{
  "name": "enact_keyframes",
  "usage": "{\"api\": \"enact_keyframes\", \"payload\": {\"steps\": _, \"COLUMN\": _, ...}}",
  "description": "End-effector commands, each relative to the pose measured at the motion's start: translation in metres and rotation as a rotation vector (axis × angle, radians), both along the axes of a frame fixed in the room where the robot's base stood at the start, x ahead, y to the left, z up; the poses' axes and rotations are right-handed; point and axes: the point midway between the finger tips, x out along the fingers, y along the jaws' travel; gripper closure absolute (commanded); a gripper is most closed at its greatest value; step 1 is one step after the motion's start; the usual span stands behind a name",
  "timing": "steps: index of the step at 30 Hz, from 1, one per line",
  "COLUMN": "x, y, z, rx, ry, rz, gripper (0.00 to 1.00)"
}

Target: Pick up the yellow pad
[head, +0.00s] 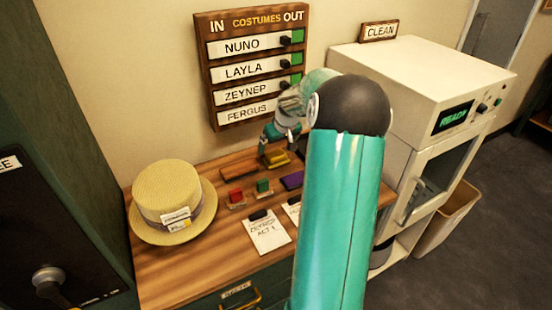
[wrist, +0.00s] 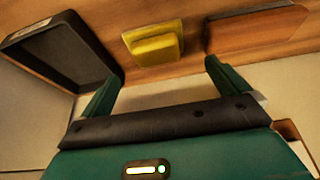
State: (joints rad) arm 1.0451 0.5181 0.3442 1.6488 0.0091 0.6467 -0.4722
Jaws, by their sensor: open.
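The yellow pad (head: 277,160) lies on the wooden table below the sign board in the head view, partly hidden by my gripper. In the wrist view the yellow pad (wrist: 153,43) is a small stepped block lying beyond my fingertips, between them left to right. My gripper (wrist: 162,70) is open, its two green fingers apart with nothing between them. In the head view my gripper (head: 274,142) is just above the pad. I cannot tell whether it touches the pad.
A straw hat (head: 172,202), red block (head: 236,196), green block (head: 263,186), purple pad (head: 292,180) and paper tag (head: 268,233) lie on the table. The wrist view shows a dark open tray (wrist: 65,55) and a brown block (wrist: 255,30) beside the pad. A white machine (head: 430,100) stands right.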

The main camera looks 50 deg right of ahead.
Motion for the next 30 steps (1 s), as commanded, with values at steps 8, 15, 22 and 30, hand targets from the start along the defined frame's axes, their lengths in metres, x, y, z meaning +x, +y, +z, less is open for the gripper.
{"api": "enact_keyframes", "payload": {"steps": 8, "x": 0.008, "y": -0.005, "z": -0.024, "rx": 0.002, "ry": 0.001, "rz": -0.001, "gripper": 0.00}}
{"api": "enact_keyframes", "payload": {"steps": 15, "x": 0.018, "y": -0.011, "z": -0.056, "rx": 0.000, "ry": 0.000, "rz": 0.000, "gripper": 0.00}}
{"api": "enact_keyframes", "payload": {"steps": 22, "x": 0.020, "y": -0.012, "z": -0.061, "rx": -0.002, "ry": -0.001, "rz": 0.001, "gripper": 0.00}}
{"api": "enact_keyframes", "payload": {"steps": 30, "x": 0.020, "y": -0.012, "z": -0.060, "rx": -0.001, "ry": 0.000, "rz": 0.000, "gripper": 0.41}}
